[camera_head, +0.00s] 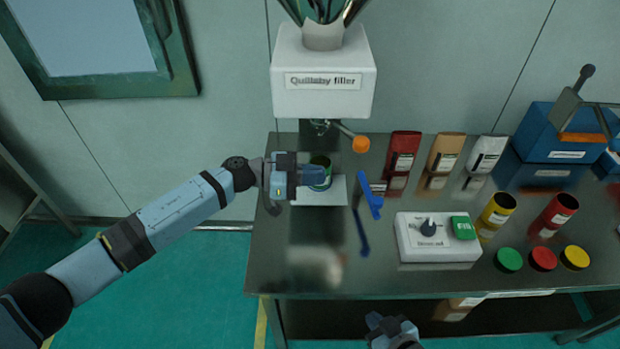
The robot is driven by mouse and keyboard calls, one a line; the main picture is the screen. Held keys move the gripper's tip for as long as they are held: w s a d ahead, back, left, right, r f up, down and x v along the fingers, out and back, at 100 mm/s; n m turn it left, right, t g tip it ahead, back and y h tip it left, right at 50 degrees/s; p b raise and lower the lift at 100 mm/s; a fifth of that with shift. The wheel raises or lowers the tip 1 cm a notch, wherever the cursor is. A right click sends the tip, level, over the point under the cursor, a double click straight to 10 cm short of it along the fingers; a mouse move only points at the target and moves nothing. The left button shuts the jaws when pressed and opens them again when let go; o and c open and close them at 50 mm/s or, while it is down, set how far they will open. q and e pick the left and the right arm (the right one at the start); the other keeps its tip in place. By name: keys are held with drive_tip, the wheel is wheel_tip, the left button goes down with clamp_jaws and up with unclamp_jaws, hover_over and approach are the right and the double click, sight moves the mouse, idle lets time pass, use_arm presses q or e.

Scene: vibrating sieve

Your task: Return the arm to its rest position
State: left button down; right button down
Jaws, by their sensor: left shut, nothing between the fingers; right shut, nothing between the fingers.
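My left arm reaches in from the left. Its gripper (314,176) is level, points right and is shut and empty, over the dark table's left part.
The Quillsby filler (323,78) with an orange-knobbed lever (360,144) hangs above the plate. A blue upright piece (367,195), a control box (437,237), several tubs, cans and lids, and a blue machine (555,150) fill the table (310,275) to the right.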

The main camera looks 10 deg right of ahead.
use_arm(q)
drive_tip(key=shift+s+a+r, duration=0.2)
drive_tip(key=shift+s+a, duration=0.4)
drive_tip(key=shift+a, duration=0.1)
drive_tip(key=shift+s, duration=0.1)
drive_tip(key=s+a+f+n+t+y, duration=0.6)
drive_tip(key=s+a+f, duration=0.5)
drive_tip(key=a, duration=0.4)
drive_tip(key=s+a+f+n+t+y, duration=0.7)
drive_tip(key=s+a+f+n, duration=0.3)
drive_tip(key=s+a+f, duration=0.2)
drive_tip(key=s+a, duration=0.1)
drive_tip(key=a, duration=0.1)
drive_tip(key=shift+s+a+n+y, duration=0.2)
drive_tip(key=shift+a+n+y, duration=0.1)
drive_tip(key=shift+a, duration=0.1)
